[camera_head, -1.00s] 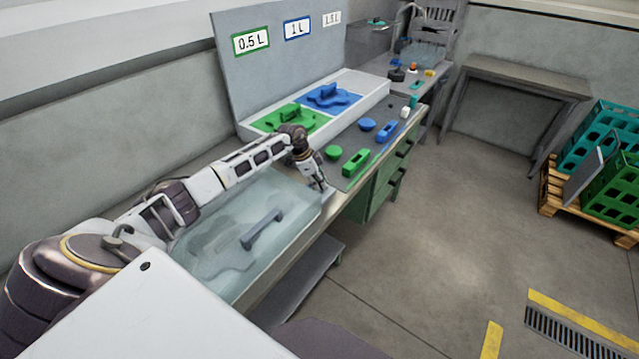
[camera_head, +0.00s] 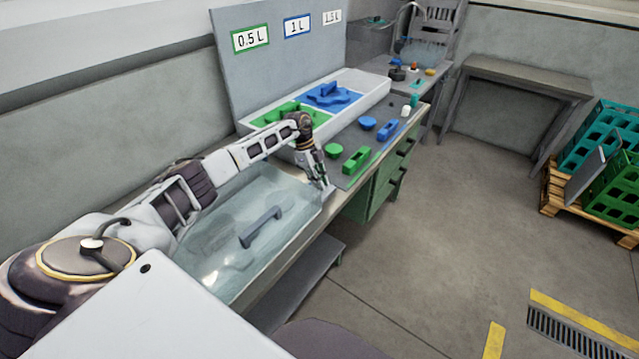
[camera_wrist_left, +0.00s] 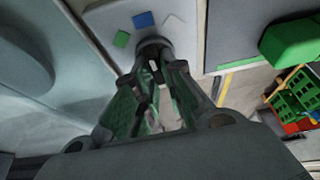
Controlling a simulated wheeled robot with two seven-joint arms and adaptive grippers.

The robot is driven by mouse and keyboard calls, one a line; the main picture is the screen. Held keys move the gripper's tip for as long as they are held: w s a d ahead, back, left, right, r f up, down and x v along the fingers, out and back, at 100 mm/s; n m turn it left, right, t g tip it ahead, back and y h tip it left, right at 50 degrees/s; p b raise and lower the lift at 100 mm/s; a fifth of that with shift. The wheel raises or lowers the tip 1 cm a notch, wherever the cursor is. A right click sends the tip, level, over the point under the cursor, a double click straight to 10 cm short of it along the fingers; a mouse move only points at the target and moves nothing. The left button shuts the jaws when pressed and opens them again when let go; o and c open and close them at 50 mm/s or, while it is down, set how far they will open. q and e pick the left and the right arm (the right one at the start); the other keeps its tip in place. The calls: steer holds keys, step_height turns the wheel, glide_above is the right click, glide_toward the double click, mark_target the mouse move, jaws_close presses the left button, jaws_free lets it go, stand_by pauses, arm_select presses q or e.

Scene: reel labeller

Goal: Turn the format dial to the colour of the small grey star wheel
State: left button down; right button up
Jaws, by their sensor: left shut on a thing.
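My left gripper (camera_head: 327,190) reaches down at the right end of the clear cover, near the bench front. In the left wrist view its fingers (camera_wrist_left: 156,68) are shut on a dark round knob, the format dial (camera_wrist_left: 153,45). The panel around the dial has a green patch (camera_wrist_left: 121,39), a blue patch (camera_wrist_left: 143,19) and a whitish patch (camera_wrist_left: 174,20). The fingers hide much of the dial, so I cannot tell where it points. A grey handle (camera_head: 262,227) lies on the clear cover; I cannot make out a grey star wheel clearly. My right gripper is not in view.
A white tray (camera_head: 369,104) holds a green part (camera_head: 283,113) and a blue part (camera_head: 328,94). Green and blue pieces lie on the grey mat beside it. Labels 0.5 L, 1 L and 1.5 L are on the back board (camera_head: 275,66). Crates (camera_head: 610,190) stand at the right.

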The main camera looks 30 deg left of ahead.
arm_select(q)
steer(key=m+g+b, duration=0.1)
steer(key=m+b, duration=0.1)
steer(key=m, duration=0.1)
steer(key=shift+m, duration=0.3)
steer(key=shift+m+g+y+b, duration=0.3)
steer(key=shift+m+g+b, duration=0.2)
steer(key=shift+m, duration=0.3)
steer(key=shift+a+m+g+b, duration=0.1)
steer(key=shift+m+g+b, duration=0.2)
steer(key=shift+m+b, duration=0.55)
steer(key=shift+s+m+g+y, duration=0.15)
steer(key=shift+m+g+y, duration=0.25)
steer(key=shift+m, duration=0.85)
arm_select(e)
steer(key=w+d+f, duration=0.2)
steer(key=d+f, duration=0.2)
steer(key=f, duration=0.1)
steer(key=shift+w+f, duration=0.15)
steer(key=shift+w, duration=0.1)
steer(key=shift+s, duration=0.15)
